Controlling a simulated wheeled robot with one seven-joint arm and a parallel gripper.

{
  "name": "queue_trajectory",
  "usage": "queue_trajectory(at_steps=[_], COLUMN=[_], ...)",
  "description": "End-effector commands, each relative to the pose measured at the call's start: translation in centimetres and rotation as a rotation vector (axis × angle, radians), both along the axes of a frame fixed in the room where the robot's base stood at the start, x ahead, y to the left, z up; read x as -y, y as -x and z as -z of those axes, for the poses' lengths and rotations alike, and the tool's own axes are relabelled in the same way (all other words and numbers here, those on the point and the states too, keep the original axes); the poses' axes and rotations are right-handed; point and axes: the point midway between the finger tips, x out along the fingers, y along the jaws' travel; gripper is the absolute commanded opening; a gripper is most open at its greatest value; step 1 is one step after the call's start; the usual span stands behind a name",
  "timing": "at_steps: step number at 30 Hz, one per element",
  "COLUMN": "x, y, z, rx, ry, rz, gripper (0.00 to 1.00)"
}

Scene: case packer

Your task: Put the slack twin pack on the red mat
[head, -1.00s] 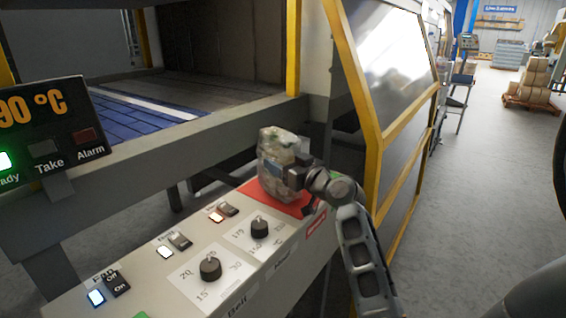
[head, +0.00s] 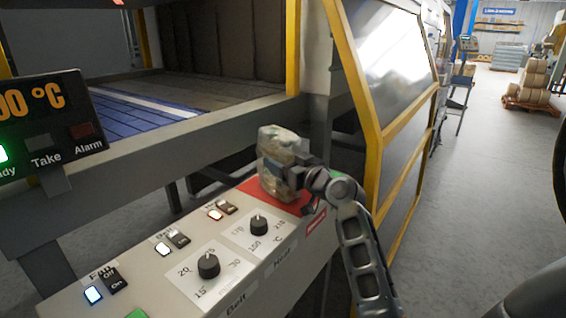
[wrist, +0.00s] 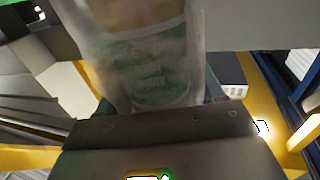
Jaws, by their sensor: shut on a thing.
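The twin pack (head: 278,160) is a clear-wrapped bundle with pale and green contents, upright at the far right end of the control panel. My gripper (head: 298,174) is shut on it from the right. The red mat (head: 292,203) lies on the panel directly under the pack. The pack's base is at or just above the mat; I cannot tell whether it touches. In the wrist view the pack (wrist: 155,60) fills the upper middle, its wrap cloudy over a green label, in front of my gripper.
The control panel (head: 225,250) carries knobs and lit switches left of the mat. A display (head: 40,118) with Ready, Take and Alarm lamps stands at the left. The blue conveyor (head: 130,118) lies behind. A yellow-framed guard (head: 372,150) stands close on the right.

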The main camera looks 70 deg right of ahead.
Motion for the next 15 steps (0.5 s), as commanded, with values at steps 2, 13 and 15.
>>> queue_trajectory(at_steps=[2,13,15], x=[-0.04,-0.09,-0.09], y=[0.02,0.05,0.05], z=[1.51,1.71,1.73], rx=[-0.018,-0.022,-0.023], ry=[-0.013,-0.014,-0.014], rz=[-0.001,-0.001,-0.001], gripper=[0.11,0.81,0.87])
